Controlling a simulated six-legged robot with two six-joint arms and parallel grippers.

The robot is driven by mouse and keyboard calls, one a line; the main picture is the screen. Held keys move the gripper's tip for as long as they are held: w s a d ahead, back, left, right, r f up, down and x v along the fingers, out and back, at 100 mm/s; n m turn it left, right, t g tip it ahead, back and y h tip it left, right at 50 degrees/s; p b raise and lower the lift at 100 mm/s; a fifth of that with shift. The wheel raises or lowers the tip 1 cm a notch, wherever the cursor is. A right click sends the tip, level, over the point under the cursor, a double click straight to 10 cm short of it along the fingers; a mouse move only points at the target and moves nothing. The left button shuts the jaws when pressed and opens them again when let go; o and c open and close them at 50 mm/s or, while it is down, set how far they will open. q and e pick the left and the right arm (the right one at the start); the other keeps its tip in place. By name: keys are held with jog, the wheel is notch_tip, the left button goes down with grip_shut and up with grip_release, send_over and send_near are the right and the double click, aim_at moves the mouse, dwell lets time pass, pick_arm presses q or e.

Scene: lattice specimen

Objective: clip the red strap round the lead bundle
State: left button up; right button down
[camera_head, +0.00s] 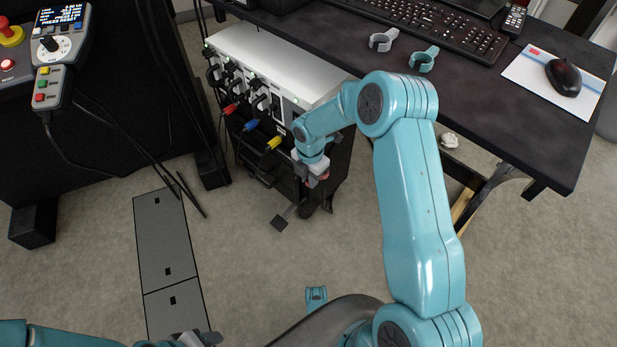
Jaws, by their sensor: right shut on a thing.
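My right arm reaches down from the right to the front of the silver-topped unit (268,60) beneath the desk edge. The lead bundle (262,168) seems to be the dark leads hanging from the red, blue and yellow plugs at the unit's front, left of the gripper. I cannot tell whether the strap touches them. My left gripper (200,341) is at the bottom edge, partly cut off, its jaws unclear.
A grey clip (382,40) and a teal clip (423,60) sit on the dark desk (330,45), with a keyboard (440,28) and mouse (563,77). A control pendant (55,45) is at upper left, its cables hanging.

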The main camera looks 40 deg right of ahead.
jog(key=shift+w+d, duration=0.15)
jog(key=shift+d, duration=0.6)
dwell(0.8)
jog(key=c, duration=0.5)
grip_release()
jog(key=shift+r, duration=0.1)
jog(key=shift+r+p, duration=2.1)
jog(key=shift+r, duration=0.45)
